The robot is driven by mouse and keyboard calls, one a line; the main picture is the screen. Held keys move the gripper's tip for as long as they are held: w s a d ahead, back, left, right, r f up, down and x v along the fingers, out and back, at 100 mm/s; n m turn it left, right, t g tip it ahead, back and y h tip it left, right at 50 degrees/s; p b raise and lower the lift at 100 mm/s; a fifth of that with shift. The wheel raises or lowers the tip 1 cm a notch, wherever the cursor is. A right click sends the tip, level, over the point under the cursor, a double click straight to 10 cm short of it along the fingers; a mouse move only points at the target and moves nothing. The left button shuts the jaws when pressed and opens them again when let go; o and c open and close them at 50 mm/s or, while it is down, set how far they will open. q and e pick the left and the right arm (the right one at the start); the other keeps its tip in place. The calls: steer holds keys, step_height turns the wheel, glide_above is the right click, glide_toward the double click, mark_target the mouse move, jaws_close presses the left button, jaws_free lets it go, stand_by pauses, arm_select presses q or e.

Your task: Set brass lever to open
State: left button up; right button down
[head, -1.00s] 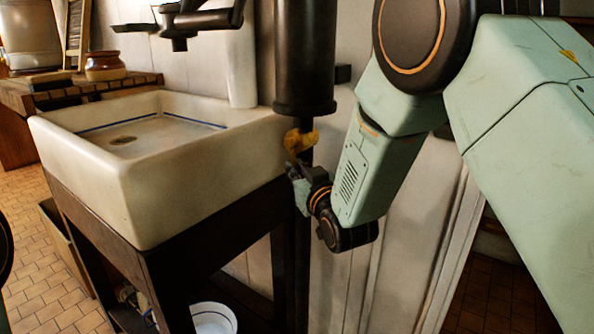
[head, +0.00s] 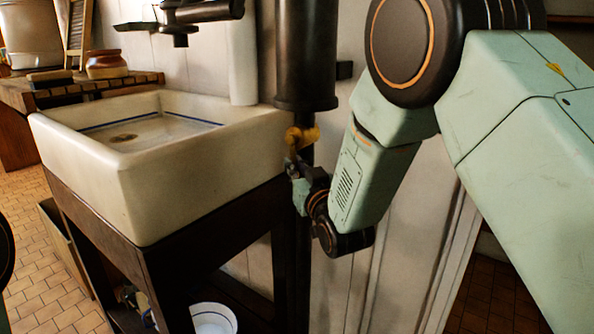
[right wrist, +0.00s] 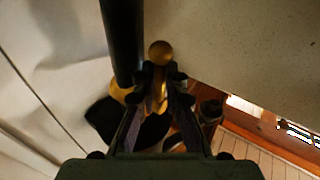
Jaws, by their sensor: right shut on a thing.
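The brass lever (head: 301,136) is a small yellow fitting on the dark pipe, just below the wide black cylinder (head: 305,60) to the right of the sink. My right gripper (head: 292,166) is directly below the brass, its tips against it. In the right wrist view, the right gripper (right wrist: 158,88) is shut on the brass lever (right wrist: 160,52); the round brass end sticks out past the fingertips. The dark pipe (right wrist: 123,40) runs beside the fingers. The gripped part is partly hidden by the fingers. My left gripper is not in view.
A white sink (head: 190,185) on a dark wooden stand is close to the left of the right gripper. A dark fitting (head: 200,12) hangs above the sink. A white bowl (head: 213,318) is low under the stand. The panelled wall is close behind.

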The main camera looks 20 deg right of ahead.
steer(key=c, duration=1.4)
jaws_free()
